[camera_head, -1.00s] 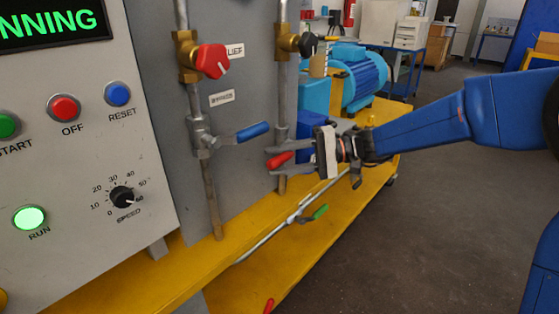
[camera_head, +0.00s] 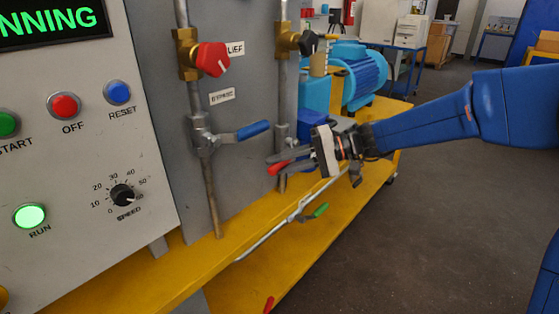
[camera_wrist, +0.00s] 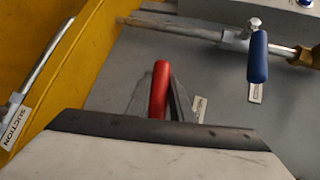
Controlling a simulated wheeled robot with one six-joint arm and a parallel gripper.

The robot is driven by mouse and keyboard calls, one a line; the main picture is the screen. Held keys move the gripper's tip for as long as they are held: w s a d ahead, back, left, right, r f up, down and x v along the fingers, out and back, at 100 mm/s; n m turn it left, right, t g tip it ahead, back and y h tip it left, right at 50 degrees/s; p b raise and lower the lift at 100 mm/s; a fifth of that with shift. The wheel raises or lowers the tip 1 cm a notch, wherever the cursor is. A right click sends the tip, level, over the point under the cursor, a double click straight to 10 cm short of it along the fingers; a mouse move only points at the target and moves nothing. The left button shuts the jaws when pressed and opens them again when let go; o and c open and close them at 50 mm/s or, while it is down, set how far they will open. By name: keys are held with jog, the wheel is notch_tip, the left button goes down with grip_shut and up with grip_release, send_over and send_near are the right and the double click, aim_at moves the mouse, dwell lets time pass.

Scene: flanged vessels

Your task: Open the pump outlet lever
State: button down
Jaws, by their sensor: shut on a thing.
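The red lever (camera_head: 277,168) shows at the lower end of the right vertical pipe in the head view. Its red handle (camera_wrist: 159,90) points up the picture in the wrist view. My gripper (camera_head: 282,160) reaches it from the right and is shut on it. In the wrist view my gripper's fingers (camera_wrist: 160,98) lie on both sides of the handle. My gripper hides much of the lever and its valve body. A label beside the fingers is too small to read, so I cannot confirm from it that this is the pump outlet lever.
A blue bypass lever (camera_head: 252,130) sticks out just left of my gripper. Above are the red relief knob (camera_head: 213,59) and a black knob (camera_head: 308,43). A green lever (camera_head: 320,210) lies below, over the yellow frame (camera_head: 345,215). The floor at right is clear.

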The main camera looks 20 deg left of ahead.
jog(key=shift+w+d+f+n+t+h, duration=0.1)
jog(key=shift+w+f+n+t+h, duration=0.05)
jog(key=shift+f+n+t+h, duration=0.3)
jog(key=shift+w+f+n+t+h, duration=0.15)
jog(key=shift+f+n+t+h, duration=0.15)
jog(key=shift+f, duration=0.25)
jog(key=w+d+f+n+t+h, duration=0.3)
jog(key=w+f+n+t+h, duration=0.2)
jog(key=w+t, duration=0.2)
jog(key=shift+w+t, duration=0.25)
jog(key=shift+t, duration=0.7)
jog(key=shift+d+n, duration=0.1)
jog(key=shift+n, duration=0.15)
jog(key=c, duration=1.6)
grip_release()
jog(key=shift+w+f, duration=0.1)
jog(key=shift+o, duration=0.2)
jog(key=v, duration=1.7)
jog(key=shift+d, duration=0.2)
